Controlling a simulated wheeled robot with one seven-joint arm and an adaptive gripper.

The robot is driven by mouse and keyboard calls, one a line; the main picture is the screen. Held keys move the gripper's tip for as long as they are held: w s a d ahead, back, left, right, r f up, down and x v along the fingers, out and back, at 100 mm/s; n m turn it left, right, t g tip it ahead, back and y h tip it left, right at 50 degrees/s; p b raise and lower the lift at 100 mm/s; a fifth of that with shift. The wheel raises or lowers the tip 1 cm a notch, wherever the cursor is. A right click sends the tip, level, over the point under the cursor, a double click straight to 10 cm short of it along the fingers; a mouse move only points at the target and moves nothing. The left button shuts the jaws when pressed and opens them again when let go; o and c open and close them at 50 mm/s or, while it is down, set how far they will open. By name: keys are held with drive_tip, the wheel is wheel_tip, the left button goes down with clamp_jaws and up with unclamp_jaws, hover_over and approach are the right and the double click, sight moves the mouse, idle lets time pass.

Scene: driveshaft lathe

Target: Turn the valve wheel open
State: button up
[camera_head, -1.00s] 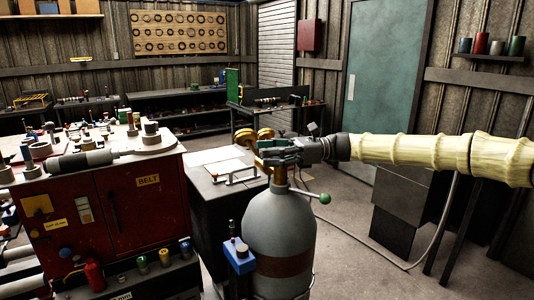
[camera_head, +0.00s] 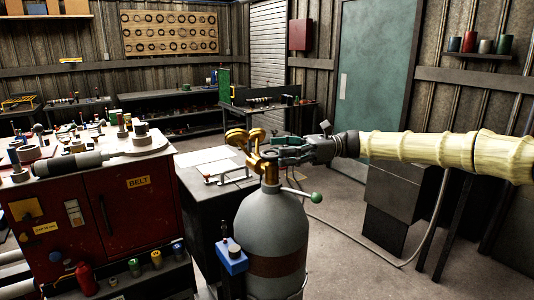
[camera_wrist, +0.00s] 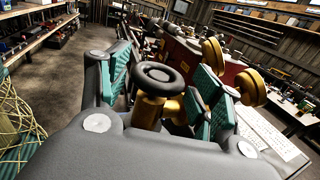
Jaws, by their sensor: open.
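The valve wheel is a dark round ring (camera_wrist: 158,75) on top of a brass valve body (camera_wrist: 152,108) in the wrist view. The brass valve (camera_head: 262,166) tops a grey gas cylinder (camera_head: 268,228) in the head view, where I cannot make out the wheel clearly. My gripper (camera_head: 284,150) is beside the valve top, reaching in from the right. In the wrist view its fingers (camera_wrist: 163,72) are open, with teal pads on either side of the wheel. The wheel appears between them with gaps at both sides; contact is not visible.
Two brass gauges (camera_head: 247,136) sit close to the valve and my fingertips. A lever with a green knob (camera_head: 316,197) sticks out right of the cylinder. A blue box (camera_head: 231,258) is at its left.

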drive_tip(key=v, duration=0.6)
drive_tip(key=shift+w+d, duration=0.1)
drive_tip(key=shift+d, duration=0.05)
